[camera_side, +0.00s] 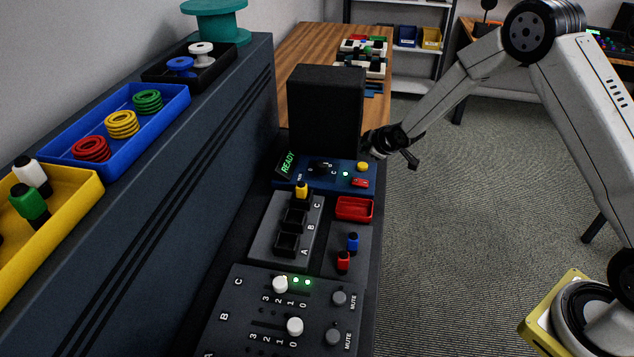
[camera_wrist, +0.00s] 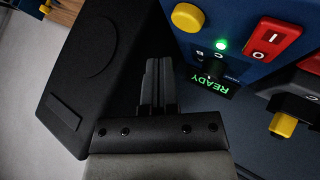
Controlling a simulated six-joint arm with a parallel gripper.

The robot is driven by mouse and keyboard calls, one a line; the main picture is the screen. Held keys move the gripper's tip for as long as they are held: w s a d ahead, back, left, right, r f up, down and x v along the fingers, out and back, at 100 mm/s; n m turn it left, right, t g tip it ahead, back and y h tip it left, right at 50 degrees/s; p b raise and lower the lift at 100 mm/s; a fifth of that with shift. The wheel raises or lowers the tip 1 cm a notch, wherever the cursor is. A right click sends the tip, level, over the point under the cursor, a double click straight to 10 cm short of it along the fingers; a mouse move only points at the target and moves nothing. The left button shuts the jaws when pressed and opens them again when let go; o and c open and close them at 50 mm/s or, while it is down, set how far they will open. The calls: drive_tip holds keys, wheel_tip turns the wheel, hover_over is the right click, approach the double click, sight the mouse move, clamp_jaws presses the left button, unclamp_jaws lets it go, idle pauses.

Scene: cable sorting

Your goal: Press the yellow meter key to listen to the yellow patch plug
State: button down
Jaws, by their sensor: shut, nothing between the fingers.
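The yellow meter key (camera_side: 362,167) is a round button on the blue meter (camera_side: 292,185), beside a lit green lamp. In the wrist view the yellow key (camera_wrist: 188,17) is at the top, beyond and right of my fingertips. The meter's display (camera_wrist: 206,82) reads READY. The yellow patch plug (camera_side: 301,190) stands in the patch panel (camera_side: 268,222) near the letter C; its yellow part also shows in the wrist view (camera_wrist: 283,124). My gripper (camera_side: 412,161) is shut and empty, to the right of the meter and apart from the key. Its fingers (camera_wrist: 158,64) are together.
A black speaker box (camera_side: 325,105) stands right behind the meter. A red rocker switch (camera_side: 360,183) is close to the yellow key. A red tray (camera_side: 354,209), blue plug (camera_side: 353,241) and red plug (camera_side: 343,261) are nearer.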

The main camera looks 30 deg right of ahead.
sight(361, 162)
drive_tip(key=shift+f, duration=0.9)
drive_tip(key=shift+f, duration=0.9)
idle(2.5)
drive_tip(key=shift+r, duration=0.15)
idle(0.3)
drive_tip(key=shift+r, duration=0.75)
drive_tip(key=shift+r, duration=2.5)
